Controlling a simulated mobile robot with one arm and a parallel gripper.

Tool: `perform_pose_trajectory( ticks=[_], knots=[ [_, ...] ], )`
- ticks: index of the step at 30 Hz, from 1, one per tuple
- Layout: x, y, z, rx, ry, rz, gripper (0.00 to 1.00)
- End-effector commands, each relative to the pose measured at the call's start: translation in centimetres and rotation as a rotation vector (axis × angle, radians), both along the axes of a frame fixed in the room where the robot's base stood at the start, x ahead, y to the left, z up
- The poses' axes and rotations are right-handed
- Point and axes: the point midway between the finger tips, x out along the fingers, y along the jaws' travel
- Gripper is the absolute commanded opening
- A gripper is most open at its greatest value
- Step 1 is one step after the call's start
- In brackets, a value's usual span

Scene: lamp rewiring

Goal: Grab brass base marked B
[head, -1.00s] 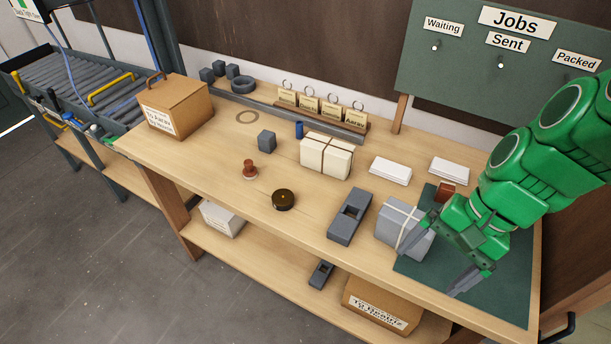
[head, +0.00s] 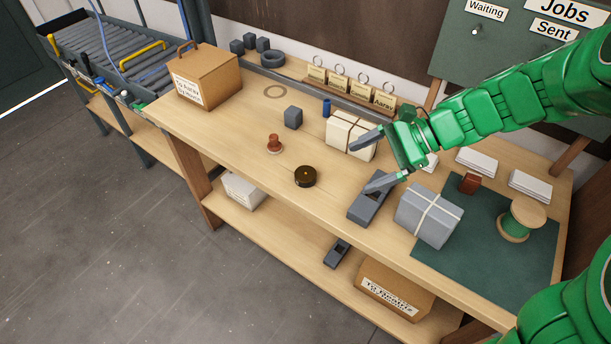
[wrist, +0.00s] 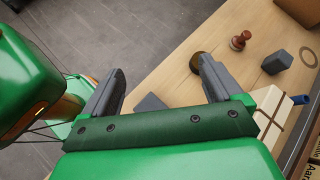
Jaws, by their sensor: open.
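A dark, round brass-coloured base (head: 305,176) sits on the bench near its front edge in the head view. I cannot make out a letter B on it. It also shows in the wrist view (wrist: 196,62), partly hidden behind the right finger. My gripper (head: 364,166) is open and empty, above the bench to the right of the base and apart from it. In the wrist view, my gripper (wrist: 160,70) has its fingers spread wide, with floor and the bench edge between them.
Near the base are a red-brown stamp (head: 274,144), a grey cube (head: 293,117) and a tied cream parcel (head: 338,132). A grey block plane (head: 366,207) lies below my gripper. A tied grey parcel (head: 430,214) and a spool (head: 522,218) are at right. Bench left of the base is clear.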

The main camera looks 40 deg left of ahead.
Motion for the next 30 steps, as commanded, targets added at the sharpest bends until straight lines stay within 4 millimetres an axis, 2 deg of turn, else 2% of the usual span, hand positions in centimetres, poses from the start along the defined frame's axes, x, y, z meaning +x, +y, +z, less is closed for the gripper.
perform_pose_trajectory(
  ticks=[9,15,19,25,30],
  knots=[
    [3.5,5.8,-3.0,0.029,0.195,-0.128,0.93],
    [5.3,8.6,-5.0,0.034,0.298,-0.198,0.93],
    [6.0,9.6,-5.7,0.036,0.338,-0.225,0.93],
    [6.3,10.0,-6.6,0.036,0.354,-0.239,0.93],
    [6.3,10.0,-8.9,0.034,0.357,-0.238,0.93]
  ],
)
